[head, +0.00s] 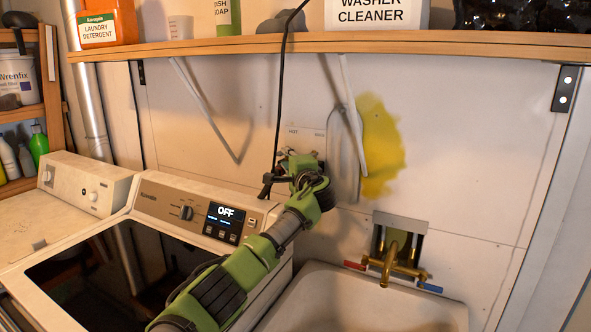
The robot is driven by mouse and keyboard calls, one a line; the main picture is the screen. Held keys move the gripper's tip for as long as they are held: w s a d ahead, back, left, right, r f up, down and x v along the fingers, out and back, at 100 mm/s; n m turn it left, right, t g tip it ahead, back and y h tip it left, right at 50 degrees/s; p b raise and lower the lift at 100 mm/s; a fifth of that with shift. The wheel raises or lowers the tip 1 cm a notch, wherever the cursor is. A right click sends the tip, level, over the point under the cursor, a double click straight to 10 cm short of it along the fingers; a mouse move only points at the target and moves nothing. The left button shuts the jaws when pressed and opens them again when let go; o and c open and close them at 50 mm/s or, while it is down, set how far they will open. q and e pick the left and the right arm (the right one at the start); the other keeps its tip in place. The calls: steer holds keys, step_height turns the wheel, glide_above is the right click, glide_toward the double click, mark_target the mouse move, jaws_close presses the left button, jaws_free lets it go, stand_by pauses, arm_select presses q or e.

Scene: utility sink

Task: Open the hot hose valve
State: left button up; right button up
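The hose valve box (306,134) is a pale plate on the wall above the washer's right end, with "HOT" printed at its upper left. My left gripper (283,172) is in front of the lower part of this box, at its hot side. The gripper and wrist cover most of the valves, so the hot valve's handle and its position are hidden. I cannot tell whether the fingers touch it or how far apart they are. My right gripper is not in view.
A washing machine (165,207) with a display reading "OFF" stands below my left arm. A utility sink (330,285) with a brass faucet (392,262) is at the right. A wooden shelf (350,46) crosses above. A black cable (281,90) hangs beside the valve box.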

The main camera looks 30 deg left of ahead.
arm_select(q)
steer(key=v, duration=0.8)
steer(key=shift+s+d, duration=0.2)
steer(key=shift+d, duration=0.05)
steer(key=shift+f, duration=0.15)
